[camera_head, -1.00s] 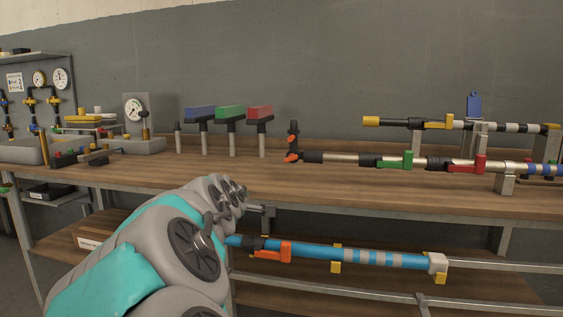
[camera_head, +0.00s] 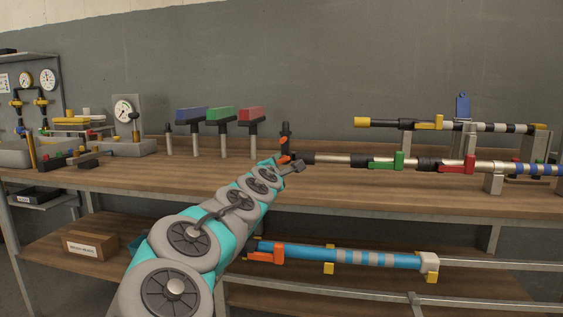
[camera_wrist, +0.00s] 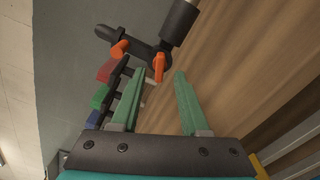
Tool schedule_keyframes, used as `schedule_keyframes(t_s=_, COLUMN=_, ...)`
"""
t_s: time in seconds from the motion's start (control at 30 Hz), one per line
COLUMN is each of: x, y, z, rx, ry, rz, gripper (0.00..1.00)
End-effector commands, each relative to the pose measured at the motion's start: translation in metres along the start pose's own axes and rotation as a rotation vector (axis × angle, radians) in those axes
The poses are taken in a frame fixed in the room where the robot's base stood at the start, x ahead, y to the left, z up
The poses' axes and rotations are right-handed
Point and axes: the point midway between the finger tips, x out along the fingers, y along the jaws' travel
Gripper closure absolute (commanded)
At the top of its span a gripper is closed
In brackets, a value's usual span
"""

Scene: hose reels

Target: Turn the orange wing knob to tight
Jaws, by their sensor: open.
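The orange wing knob (camera_head: 284,159) sits at the left end of the long pole on the bench, by a dark upright fitting (camera_head: 286,134). In the wrist view two orange wings show on a dark fitting, the nearer wing (camera_wrist: 158,66) and the farther wing (camera_wrist: 119,49). My gripper (camera_head: 294,167) is at the knob in the head view, partly covering it. In the wrist view my gripper (camera_wrist: 159,72) has its green fingers apart, with the nearer wing seen between their tips. Whether they touch it I cannot tell.
The pole (camera_head: 337,160) runs right with a green clamp (camera_head: 386,162) and a red clamp (camera_head: 457,164). Squeegee-like heads in blue, green and red (camera_head: 250,114) stand behind. A blue pole (camera_head: 350,256) with an orange clip lies on the lower level. The bench front is clear.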

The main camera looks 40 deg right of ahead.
Motion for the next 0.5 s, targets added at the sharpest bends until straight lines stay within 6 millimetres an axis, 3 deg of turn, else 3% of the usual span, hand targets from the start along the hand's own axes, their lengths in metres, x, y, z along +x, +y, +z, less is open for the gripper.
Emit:
schedule_keyframes(t_s=0.2, x=0.024, y=0.0, z=0.001, rx=0.002, ry=-0.002, rz=-0.001, gripper=0.55)
schedule_keyframes(t_s=0.5, x=0.032, y=0.001, z=0.0, rx=0.002, ry=0.0, rz=0.0, gripper=0.55)
